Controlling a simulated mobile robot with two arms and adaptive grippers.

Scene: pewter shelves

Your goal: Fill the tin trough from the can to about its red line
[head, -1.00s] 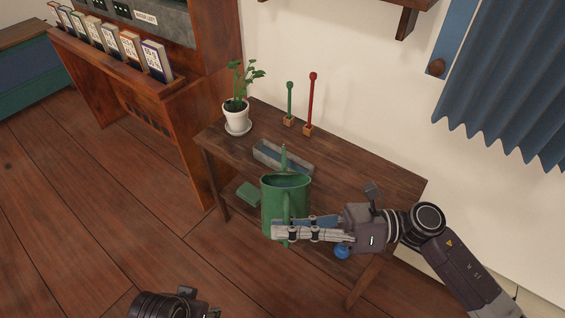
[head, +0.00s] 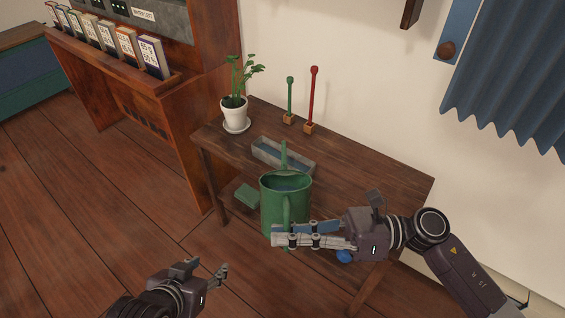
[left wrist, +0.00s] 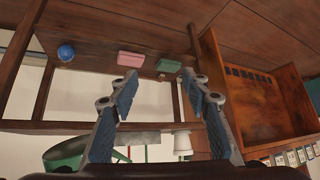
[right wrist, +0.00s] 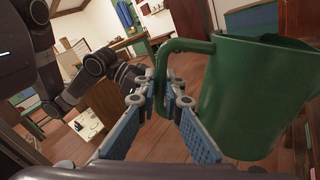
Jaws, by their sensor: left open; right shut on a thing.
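The green can (head: 272,205) is held roughly upright in front of the table's near edge, with bluish liquid showing inside. Its spout rises toward the grey tin trough (head: 262,155), which sits on the table behind it. The can partly hides the trough; its red line and fill level cannot be made out. My right gripper (head: 276,240) is shut on the can's handle, which also shows in the right wrist view (right wrist: 162,75). My left gripper (head: 222,275) is open and empty, low in front of the table and left of the can.
The wooden table (head: 365,185) also bears a potted plant (head: 234,108), a green-topped peg (head: 290,100) and a taller red one (head: 312,100). Its right part is bare. Below are a green box (head: 246,196), a pink box (left wrist: 130,60) and a blue ball (left wrist: 66,52).

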